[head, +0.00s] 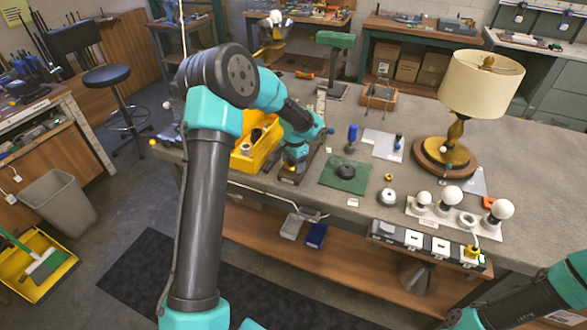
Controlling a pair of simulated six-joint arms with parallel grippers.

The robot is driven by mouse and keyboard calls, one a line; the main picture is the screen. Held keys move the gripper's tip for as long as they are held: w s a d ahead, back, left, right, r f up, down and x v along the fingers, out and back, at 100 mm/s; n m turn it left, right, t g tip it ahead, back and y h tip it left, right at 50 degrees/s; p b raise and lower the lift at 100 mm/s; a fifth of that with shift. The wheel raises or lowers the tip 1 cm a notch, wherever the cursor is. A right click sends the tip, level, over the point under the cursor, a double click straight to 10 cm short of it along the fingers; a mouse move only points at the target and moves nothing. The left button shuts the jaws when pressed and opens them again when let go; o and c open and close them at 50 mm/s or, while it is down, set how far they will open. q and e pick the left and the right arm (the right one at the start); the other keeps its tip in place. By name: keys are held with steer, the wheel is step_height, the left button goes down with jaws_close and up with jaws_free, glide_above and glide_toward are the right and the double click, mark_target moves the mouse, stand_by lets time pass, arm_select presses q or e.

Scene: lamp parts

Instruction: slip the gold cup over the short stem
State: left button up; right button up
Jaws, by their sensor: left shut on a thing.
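My left arm rises in front and bends over to the bench. Its gripper (291,169) is low at the right side of the yellow bin, left of the green mat (350,184). A dark round piece with a short stem (346,168) stands on the mat. A small gold piece (388,177), possibly the gold cup, sits on the bench just right of the mat, apart from my gripper. My right arm shows at the lower right corner; its fingers do not show.
The yellow bin (246,160) stands beside my left wrist. A lit-style lamp with a cream shade (482,82) stands at the right. White bulbs on a strip (452,194) and a white ring (387,197) are near the front edge.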

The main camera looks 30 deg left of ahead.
arm_select(q)
steer(key=o, duration=1)
step_height(320, 180, up, 18)
steer(key=shift+w+d+f, duration=0.15)
steer(key=shift+w+f, duration=0.1)
steer(key=shift+w, duration=0.05)
stand_by(0.3)
